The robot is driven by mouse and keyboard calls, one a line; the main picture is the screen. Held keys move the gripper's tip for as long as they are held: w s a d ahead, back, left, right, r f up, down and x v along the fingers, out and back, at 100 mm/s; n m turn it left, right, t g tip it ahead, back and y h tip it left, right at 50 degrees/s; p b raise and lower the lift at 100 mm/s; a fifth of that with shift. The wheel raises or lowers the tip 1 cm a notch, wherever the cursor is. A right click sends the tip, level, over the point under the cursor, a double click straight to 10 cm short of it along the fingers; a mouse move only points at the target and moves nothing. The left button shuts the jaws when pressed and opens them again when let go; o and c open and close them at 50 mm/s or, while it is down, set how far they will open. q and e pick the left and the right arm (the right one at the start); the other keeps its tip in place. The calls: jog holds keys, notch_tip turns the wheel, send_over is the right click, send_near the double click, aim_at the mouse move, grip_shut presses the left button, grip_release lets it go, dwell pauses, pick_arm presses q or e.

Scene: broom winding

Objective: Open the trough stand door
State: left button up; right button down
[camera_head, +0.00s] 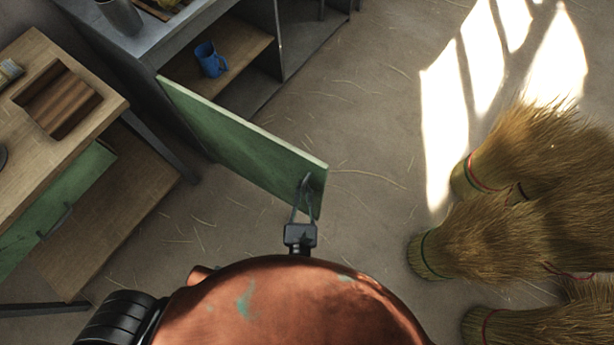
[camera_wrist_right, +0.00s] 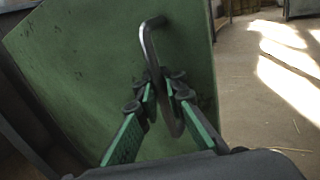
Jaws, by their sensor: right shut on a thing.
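The green trough stand door (camera_head: 240,140) stands swung out from the grey stand (camera_head: 160,40), with the stand's inside showing behind it. In the right wrist view the door (camera_wrist_right: 90,70) fills the left and middle, with a bent metal handle (camera_wrist_right: 149,42) on its face. My right gripper (camera_head: 304,192) is at the door's free end. Its fingers (camera_wrist_right: 163,98) are shut on the handle, one on each side of the bar. My left gripper is not in view.
A blue mug (camera_head: 210,60) stands on the stand's wooden shelf. A wooden table (camera_head: 30,130) with a green drawer front (camera_head: 60,205) is at the left. Several straw brooms (camera_head: 490,235) are on the right. The floor beyond the door is clear except for loose straw.

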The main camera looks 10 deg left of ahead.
jog(key=shift+d, duration=0.15)
jog(key=c, duration=2.3)
grip_release()
jog(key=shift+d, duration=0.15)
jog(key=shift+c, duration=0.2)
jog(key=shift+o, duration=1.3)
jog(key=shift+a, duration=0.2)
